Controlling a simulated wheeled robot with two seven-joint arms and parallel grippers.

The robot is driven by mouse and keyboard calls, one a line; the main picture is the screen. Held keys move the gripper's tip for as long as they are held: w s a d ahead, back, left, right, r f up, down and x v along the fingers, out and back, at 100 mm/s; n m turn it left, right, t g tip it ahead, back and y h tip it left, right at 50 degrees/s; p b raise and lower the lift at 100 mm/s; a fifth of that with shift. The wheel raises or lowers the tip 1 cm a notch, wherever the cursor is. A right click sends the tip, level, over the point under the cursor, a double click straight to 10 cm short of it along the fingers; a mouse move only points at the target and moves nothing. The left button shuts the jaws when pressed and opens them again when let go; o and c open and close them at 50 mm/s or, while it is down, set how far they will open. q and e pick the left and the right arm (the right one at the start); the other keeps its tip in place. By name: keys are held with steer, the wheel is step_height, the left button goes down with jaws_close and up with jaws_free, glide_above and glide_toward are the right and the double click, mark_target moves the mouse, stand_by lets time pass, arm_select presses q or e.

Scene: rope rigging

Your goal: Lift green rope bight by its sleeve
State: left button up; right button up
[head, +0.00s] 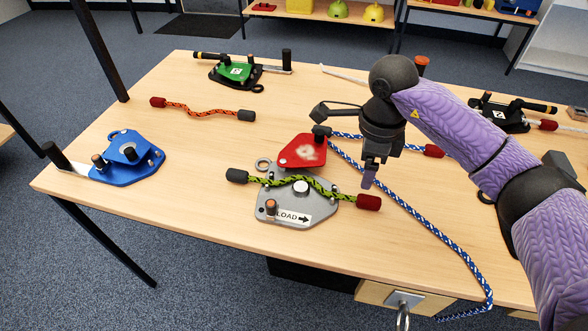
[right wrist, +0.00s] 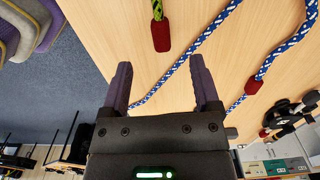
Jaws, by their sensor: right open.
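The green rope (head: 325,189) lies across a grey metal device marked LOAD (head: 267,194), with its middle bowed around the far side of a round post. It has a dark sleeve (head: 237,176) at its left end and a red sleeve (head: 369,202) at its right end. My right gripper (head: 369,177) points down just beyond the red sleeve, apart from it. In the right wrist view the gripper (right wrist: 160,70) is open and empty, with the red sleeve (right wrist: 162,36) ahead of the fingertips. My left gripper is out of view.
A red swing plate (head: 302,151) stands open behind the rope. A blue-white rope (head: 425,220) runs right of the gripper and over the table's front edge. A blue device (head: 130,160), an orange rope (head: 200,110) and a green device (head: 236,71) lie farther left. The front-left tabletop is clear.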

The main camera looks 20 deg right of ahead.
mark_target(359, 196)
step_height(359, 196, down, 10)
steer(key=b, duration=0.4)
steer(key=shift+a+r, duration=0.15)
steer(key=shift+r, duration=0.3)
steer(key=shift+c, duration=1.2)
steer(key=c, duration=0.7)
jaws_close()
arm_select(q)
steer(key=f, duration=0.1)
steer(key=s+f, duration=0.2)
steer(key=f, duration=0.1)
